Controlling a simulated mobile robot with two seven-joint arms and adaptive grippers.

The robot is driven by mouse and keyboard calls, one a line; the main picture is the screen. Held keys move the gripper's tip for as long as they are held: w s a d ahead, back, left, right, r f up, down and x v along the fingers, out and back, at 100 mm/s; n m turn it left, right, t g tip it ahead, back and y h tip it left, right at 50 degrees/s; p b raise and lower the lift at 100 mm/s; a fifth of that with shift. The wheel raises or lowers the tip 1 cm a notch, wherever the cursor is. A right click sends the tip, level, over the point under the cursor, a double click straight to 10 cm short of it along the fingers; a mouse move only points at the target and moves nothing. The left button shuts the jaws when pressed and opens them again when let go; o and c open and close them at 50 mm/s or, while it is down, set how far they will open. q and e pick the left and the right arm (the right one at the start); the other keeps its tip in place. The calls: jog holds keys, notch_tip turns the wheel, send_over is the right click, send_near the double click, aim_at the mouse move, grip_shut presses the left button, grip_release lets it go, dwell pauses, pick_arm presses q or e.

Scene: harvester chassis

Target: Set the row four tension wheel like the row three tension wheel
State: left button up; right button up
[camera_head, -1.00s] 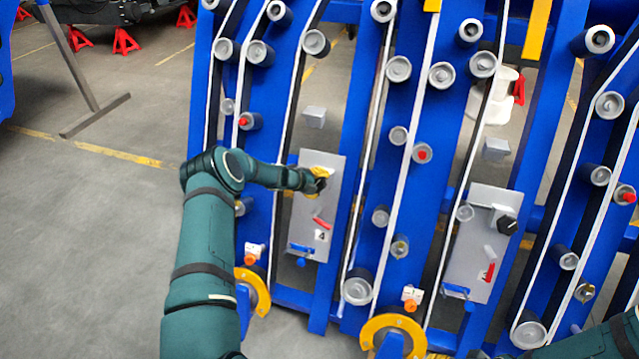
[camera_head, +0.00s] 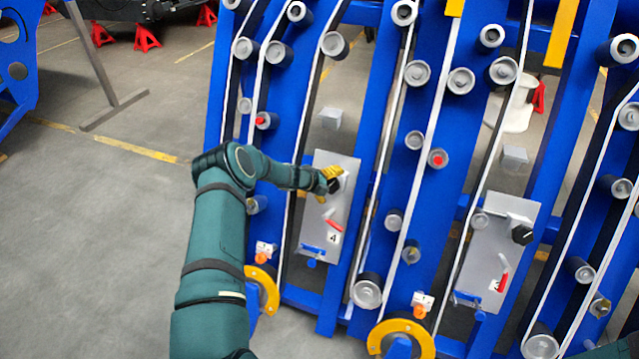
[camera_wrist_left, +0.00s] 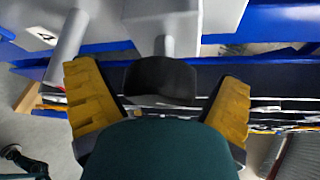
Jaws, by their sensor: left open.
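The row four plate (camera_head: 346,215) is grey, with a tag reading 4. Its tension wheel, a black knob (camera_head: 335,185), is partly hidden by my left gripper (camera_head: 329,183). In the left wrist view the black knob (camera_wrist_left: 160,79) on its grey shaft lies between the two yellow fingers of my left gripper (camera_wrist_left: 162,98). The fingers are open, with a gap on each side of the knob. The row three plate (camera_head: 490,245) is to the right, with its black knob (camera_head: 523,234) in plain view, bearing a pale mark. My right gripper is out of view.
A red lever (camera_head: 333,224) sits below the row four knob, and another red lever (camera_head: 502,282) is on the row three plate. Blue frame beams, white belts and grey rollers surround both plates. Grey floor (camera_head: 90,230) is open at left.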

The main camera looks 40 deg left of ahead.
pick_arm(q)
jog(key=v, duration=1.1)
jog(key=shift+a, duration=0.15)
jog(key=shift+s, duration=0.1)
